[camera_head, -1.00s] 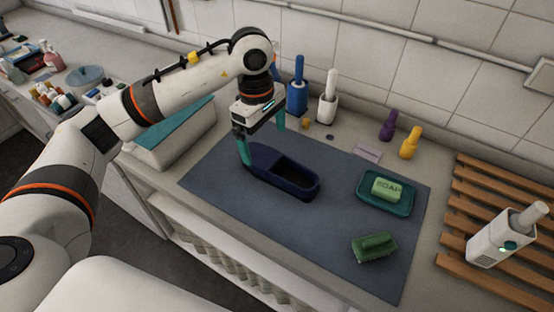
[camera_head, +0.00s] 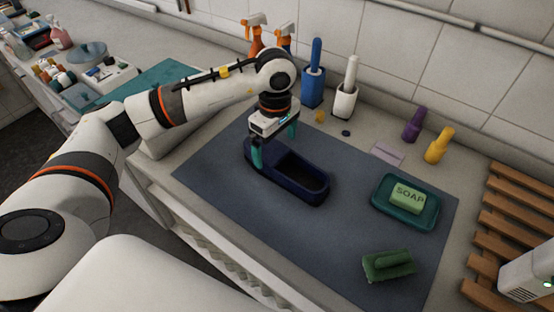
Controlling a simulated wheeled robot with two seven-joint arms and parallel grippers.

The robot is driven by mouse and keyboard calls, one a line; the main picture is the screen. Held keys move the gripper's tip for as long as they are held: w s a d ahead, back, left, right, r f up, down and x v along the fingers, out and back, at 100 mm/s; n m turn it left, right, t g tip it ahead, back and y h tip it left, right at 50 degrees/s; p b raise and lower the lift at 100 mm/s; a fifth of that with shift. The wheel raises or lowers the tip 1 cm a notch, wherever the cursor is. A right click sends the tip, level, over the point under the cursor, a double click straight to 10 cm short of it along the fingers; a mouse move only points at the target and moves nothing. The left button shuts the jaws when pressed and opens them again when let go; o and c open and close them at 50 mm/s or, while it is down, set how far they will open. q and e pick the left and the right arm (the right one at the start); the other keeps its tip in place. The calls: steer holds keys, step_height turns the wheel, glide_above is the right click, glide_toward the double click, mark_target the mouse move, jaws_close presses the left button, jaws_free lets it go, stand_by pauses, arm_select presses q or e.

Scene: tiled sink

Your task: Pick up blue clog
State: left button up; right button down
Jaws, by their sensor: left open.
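The blue clog (camera_head: 312,188) is dark navy with an open top. It lies on the grey-blue mat (camera_head: 230,205), its closed end to the upper left and its open end to the lower right. My left gripper (camera_head: 275,145) points down over the clog's upper-left end. Its teal fingers are apart, one on the near side of the clog and one on the far side. I cannot tell whether they touch it. Part of the clog is hidden behind the near finger.
Right of the clog are a teal soap dish (camera_head: 378,207) with green soap (camera_head: 408,197) and a green brush (camera_head: 388,265). Behind stand blue (camera_head: 313,85) and white (camera_head: 345,100) brush holders, with purple (camera_head: 413,125) and yellow (camera_head: 439,146) bottles. A wooden rack (camera_head: 507,207) is at the right.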

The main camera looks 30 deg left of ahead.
mark_target(277, 154)
arm_select(q)
steer(key=shift+f, duration=0.9)
steer(key=f, duration=0.1)
steer(key=f+p, duration=0.1)
steer(key=f, duration=0.1)
steer(key=f+p, duration=0.1)
steer(key=f, duration=0.1)
steer(key=shift+w, duration=0.3)
steer(key=shift+f, duration=0.25)
steer(key=shift+w+r, duration=0.1)
steer(key=c, duration=1.1)
